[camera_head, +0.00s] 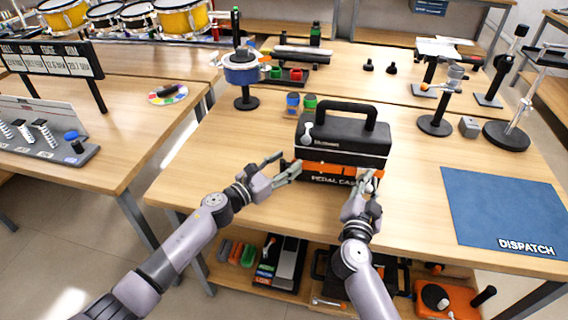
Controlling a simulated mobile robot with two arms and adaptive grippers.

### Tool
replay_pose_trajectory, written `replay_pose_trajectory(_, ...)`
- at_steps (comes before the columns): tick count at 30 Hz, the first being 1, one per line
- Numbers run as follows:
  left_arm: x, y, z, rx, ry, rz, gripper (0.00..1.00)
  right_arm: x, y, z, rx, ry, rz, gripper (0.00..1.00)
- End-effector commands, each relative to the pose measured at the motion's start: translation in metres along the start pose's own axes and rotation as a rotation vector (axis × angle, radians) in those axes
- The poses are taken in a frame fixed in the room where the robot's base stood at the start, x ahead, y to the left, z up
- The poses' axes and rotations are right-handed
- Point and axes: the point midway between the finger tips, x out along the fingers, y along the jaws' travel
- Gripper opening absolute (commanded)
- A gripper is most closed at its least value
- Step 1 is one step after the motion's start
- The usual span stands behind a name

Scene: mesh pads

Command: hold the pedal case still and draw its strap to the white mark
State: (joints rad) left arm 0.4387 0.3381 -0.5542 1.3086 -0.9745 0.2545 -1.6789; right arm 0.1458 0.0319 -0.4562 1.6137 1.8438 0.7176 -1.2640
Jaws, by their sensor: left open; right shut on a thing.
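The black pedal case (345,138) stands upright on the middle table, its handle raised and "PEDAL CASE" lettering low on its front. An orange strap (327,169) runs across its front below the lid. My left gripper (281,165) is open at the case's left side, fingers pointing at its lower left; I cannot tell whether they touch it. My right gripper (369,179) is shut on the strap at the front right of the case and hides part of the lettering and the strap's end. I cannot make out the white mark for certain.
A blue dispatch mat (505,205) lies on the right. Blue and green small jars (293,101) stand behind the case at left. A blue-rimmed stand (241,72) and black stands (435,124) are further back. The tabletop left of the case is clear.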

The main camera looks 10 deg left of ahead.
Motion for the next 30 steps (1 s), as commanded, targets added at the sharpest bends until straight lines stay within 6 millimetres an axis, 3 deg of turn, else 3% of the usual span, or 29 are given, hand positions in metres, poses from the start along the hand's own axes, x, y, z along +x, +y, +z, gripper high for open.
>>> replay_pose_trajectory(1,-0.0002,0.0,-0.0008,0.0,0.0,0.0,0.5,-0.0024,0.0044,0.0091,-0.002,-0.018,0.007,0.0)
replay_pose_trajectory(24,-0.0008,0.0027,-0.0006,0.002,0.001,0.006,0.0,-0.0024,0.0046,0.009,-0.002,-0.017,0.008,0.0)
replay_pose_trajectory(30,-0.001,0.0038,-0.0005,0.003,0.001,0.009,0.0,-0.0023,0.0048,0.0089,-0.002,-0.017,0.008,0.0)
